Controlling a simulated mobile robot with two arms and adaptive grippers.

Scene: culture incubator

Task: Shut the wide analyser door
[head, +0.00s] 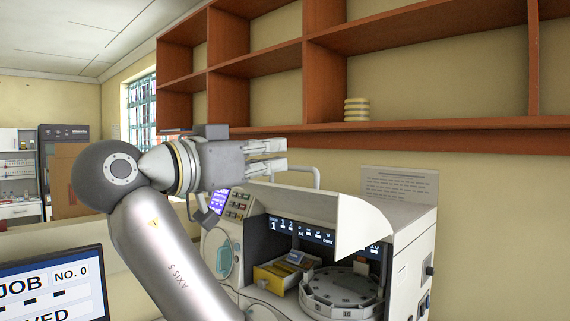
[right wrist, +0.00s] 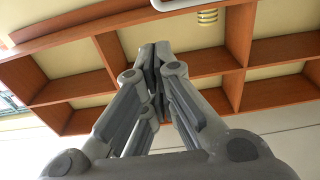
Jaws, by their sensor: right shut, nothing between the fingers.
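The analyser (head: 415,255) is a pale benchtop machine at the lower right of the head view. Its wide door (head: 290,202) is open, tilted up over the front opening, with a light bar handle (head: 305,169) at its upper edge. My right gripper (head: 283,155) is shut and empty. In the head view it appears close to the handle, at its left; contact cannot be told. In the right wrist view the closed fingers (right wrist: 155,52) point toward the shelves, and part of a pale bar (right wrist: 195,4) shows at the top edge. My left gripper is not in view.
Inside the analyser are a round carousel (head: 340,290) and a yellow drawer (head: 270,279). Brown wall shelves (head: 440,133) hang above, with stacked yellowish dishes (head: 357,109). A monitor (head: 55,290) stands at lower left.

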